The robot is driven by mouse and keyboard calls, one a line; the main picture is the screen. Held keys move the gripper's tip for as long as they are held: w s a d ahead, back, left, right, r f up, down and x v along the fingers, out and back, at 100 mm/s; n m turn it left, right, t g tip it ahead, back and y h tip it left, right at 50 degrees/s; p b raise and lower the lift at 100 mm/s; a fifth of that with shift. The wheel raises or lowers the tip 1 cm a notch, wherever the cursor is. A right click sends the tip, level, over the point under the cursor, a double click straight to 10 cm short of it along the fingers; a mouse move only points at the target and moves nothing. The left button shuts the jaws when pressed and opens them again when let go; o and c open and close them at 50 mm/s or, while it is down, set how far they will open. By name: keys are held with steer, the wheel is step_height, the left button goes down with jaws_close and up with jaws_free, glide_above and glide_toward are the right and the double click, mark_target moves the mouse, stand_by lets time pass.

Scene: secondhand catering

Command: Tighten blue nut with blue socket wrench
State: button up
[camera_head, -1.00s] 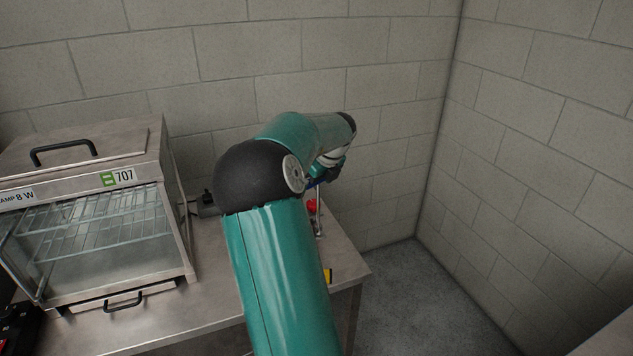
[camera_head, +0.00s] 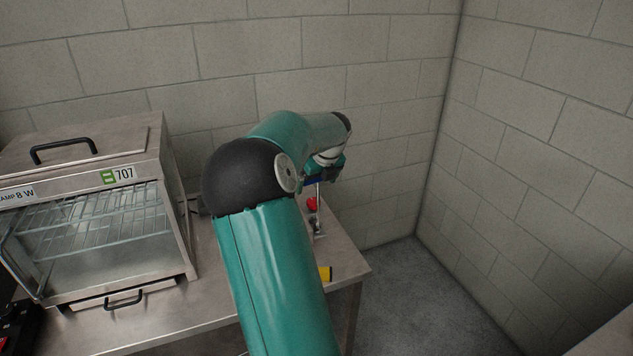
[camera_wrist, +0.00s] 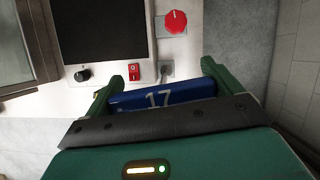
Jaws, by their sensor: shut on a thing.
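My gripper (camera_wrist: 170,70) is shut on the blue socket wrench (camera_wrist: 165,97), whose blue handle marked 17 lies across between the green fingers in the wrist view. In the head view my gripper (camera_head: 326,172) is above the right end of the counter, partly hidden by my arm. A bit of the blue handle (camera_head: 313,182) shows there, with a thin metal shaft below it. No blue nut can be made out in either view, so I cannot tell whether the socket sits on it.
A red knob (camera_wrist: 176,22), a red switch (camera_wrist: 134,70), a black knob (camera_wrist: 82,75) and a dark panel (camera_wrist: 107,28) are beyond the fingers. A glass-fronted warmer (camera_head: 110,235) stands left on the metal counter (camera_head: 190,330). Block walls stand behind and right.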

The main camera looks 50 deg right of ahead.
steer(key=shift+d+m+h, duration=0.1)
steer(key=shift+m+h, duration=0.3)
steer(key=shift+m, duration=0.6)
steer(key=shift+r, duration=0.1)
steer(key=shift+r, duration=1.5)
steer(key=shift+r, duration=2.4)
steer(key=shift+s, duration=0.1)
